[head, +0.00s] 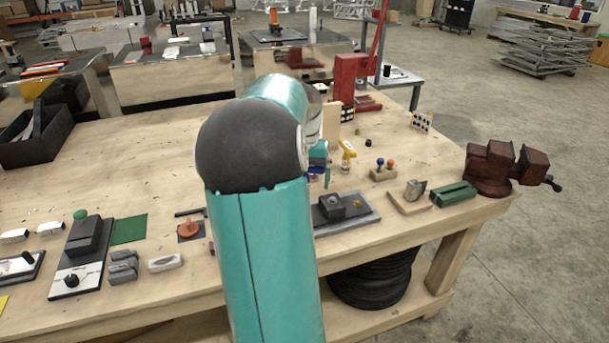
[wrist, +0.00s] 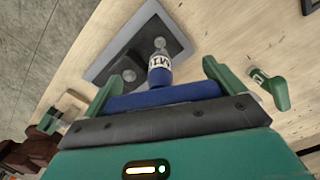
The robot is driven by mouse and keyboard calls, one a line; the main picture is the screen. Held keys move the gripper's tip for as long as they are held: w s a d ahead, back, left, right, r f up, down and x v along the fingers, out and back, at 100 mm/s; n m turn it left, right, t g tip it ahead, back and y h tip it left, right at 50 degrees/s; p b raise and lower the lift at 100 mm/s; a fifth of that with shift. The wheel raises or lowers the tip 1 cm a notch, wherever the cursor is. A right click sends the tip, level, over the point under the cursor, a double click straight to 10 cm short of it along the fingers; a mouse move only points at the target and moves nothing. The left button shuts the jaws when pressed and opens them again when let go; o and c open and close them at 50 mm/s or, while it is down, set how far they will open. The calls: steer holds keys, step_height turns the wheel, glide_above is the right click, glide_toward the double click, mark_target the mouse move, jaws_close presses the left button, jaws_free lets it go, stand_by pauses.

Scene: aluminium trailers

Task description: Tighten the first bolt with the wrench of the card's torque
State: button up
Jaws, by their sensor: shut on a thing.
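My gripper (wrist: 160,80) is shut on a blue wrench (wrist: 160,76) with a white label, whose characters are too small to read surely. The wrench's metal tip points toward a grey plate (wrist: 98,72) with a dark block on it; contact with a bolt cannot be told. Round metal bolt heads show on the block (wrist: 129,74). In the head view the plate (head: 370,219) lies on the bench just below my gripper (head: 318,172), which my arm partly hides. A green wrench (wrist: 270,88) is right of my gripper in the wrist view. A yellow wrench (head: 347,149) stands beyond it.
A white card with black marks (head: 421,122) stands at the back right, unreadable. A stand with blue and orange knobs (head: 383,172), a green block (head: 453,194) and a dark red vise (head: 495,168) are to the right.

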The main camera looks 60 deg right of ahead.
steer(key=shift+a, duration=0.2)
steer(key=shift+d+f, duration=0.15)
steer(key=shift+f, duration=3.05)
steer(key=m, duration=0.3)
steer(key=shift+r, duration=3.35)
